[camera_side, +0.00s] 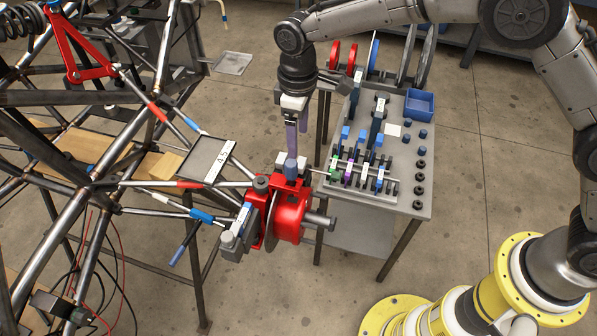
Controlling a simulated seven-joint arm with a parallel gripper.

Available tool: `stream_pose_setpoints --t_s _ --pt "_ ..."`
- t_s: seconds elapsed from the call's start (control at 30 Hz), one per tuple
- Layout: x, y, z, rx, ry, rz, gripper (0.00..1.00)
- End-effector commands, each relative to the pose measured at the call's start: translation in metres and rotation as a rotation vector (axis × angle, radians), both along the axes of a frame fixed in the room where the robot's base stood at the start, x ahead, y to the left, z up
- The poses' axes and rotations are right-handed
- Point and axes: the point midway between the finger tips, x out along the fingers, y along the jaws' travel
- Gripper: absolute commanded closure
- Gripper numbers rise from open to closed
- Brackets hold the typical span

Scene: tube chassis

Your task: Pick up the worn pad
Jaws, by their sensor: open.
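A red brake caliper (291,217) sits around the edge of a grey disc (271,225) at the end of the chassis arms. A blue, post-like piece (291,168) stands up from the top of the caliper. I cannot tell whether it belongs to the worn pad, and no worn pad can be picked out clearly. My gripper (296,152) points down just above this blue piece, with its jaws open. Whether the fingers stand around it or only over it cannot be told from this angle.
A grey tool table (407,187) stands right of the caliper. It bears a rack (362,188) of pad-like pieces with coloured tabs, a blue bin (419,105) and several small dark parts. The tube chassis (75,190) fills the left. A flat tray (205,160) lies left of my gripper.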

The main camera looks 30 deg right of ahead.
Motion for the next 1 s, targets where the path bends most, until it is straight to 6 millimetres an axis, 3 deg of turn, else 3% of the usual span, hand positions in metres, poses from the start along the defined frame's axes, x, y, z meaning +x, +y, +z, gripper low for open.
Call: stream_pose_setpoints --t_s 0.1,0.37,0.67,0.97,1.0 --pt "0.000 -0.001 -0.018 -0.001 0.002 -0.001 0.21" --pt "0.000 -0.001 -0.036 -0.001 0.001 -0.001 0.21" --pt "0.000 -0.002 -0.076 -0.001 0.001 -0.001 0.21" --pt "0.001 -0.001 -0.081 0.001 -0.001 -0.001 0.21" --pt "0.001 -0.001 -0.081 0.001 -0.001 -0.001 0.25"
